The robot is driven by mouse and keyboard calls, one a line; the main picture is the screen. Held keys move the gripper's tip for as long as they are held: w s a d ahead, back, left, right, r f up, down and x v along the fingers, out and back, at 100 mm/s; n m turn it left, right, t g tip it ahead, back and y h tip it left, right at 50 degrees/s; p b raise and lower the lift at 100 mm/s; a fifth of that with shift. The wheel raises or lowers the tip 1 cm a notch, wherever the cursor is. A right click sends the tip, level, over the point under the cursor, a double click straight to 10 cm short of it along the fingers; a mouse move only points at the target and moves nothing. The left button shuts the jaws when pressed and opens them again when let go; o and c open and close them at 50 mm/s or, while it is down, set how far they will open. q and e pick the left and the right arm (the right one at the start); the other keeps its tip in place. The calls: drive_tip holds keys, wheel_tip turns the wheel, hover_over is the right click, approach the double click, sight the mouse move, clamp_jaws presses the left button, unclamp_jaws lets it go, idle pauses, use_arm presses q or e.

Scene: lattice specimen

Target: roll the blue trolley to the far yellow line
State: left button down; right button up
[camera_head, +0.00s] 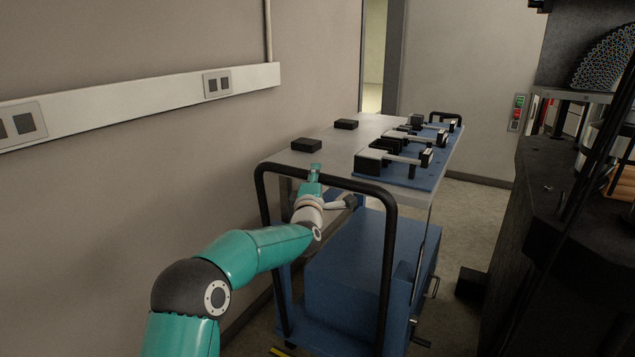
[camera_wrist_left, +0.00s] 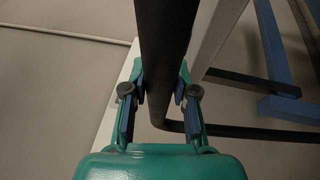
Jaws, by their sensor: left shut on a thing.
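The blue trolley (camera_head: 320,335) stands ahead of me along the left wall, with a blue box (camera_head: 355,255) on its lower deck. Its black push handle (camera_head: 388,240) rises at the near end. My left gripper (camera_head: 315,175) is at the upper left part of this handle. In the left wrist view the gripper (camera_wrist_left: 160,90) has its fingers on both sides of the black handle bar (camera_wrist_left: 165,45) and is shut on it. A short piece of yellow line (camera_head: 278,352) shows on the floor at the bottom edge. The far yellow line is not visible. My right gripper is not in view.
The grey top (camera_head: 335,140) carries black blocks (camera_head: 307,145) and a blue plate (camera_head: 440,150) with several black devices. A wall (camera_head: 120,170) runs close on the left. A dark machine (camera_head: 560,250) stands on the right. Floor (camera_head: 475,205) shows between it and the trolley.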

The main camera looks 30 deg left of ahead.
use_arm(q)
drive_tip(key=shift+s+d+f, duration=0.15)
drive_tip(key=c, duration=0.9)
unclamp_jaws()
drive_tip(key=shift+w+f, duration=0.15)
drive_tip(key=shift+w, duration=0.05)
drive_tip(key=shift+s+r, duration=0.1)
drive_tip(key=shift+r, duration=0.1)
drive_tip(key=shift+s, duration=0.1)
drive_tip(key=v, duration=1.1)
drive_tip(key=shift+s+d+f, duration=0.1)
drive_tip(key=shift+s+d, duration=0.1)
drive_tip(key=shift+s, duration=0.15)
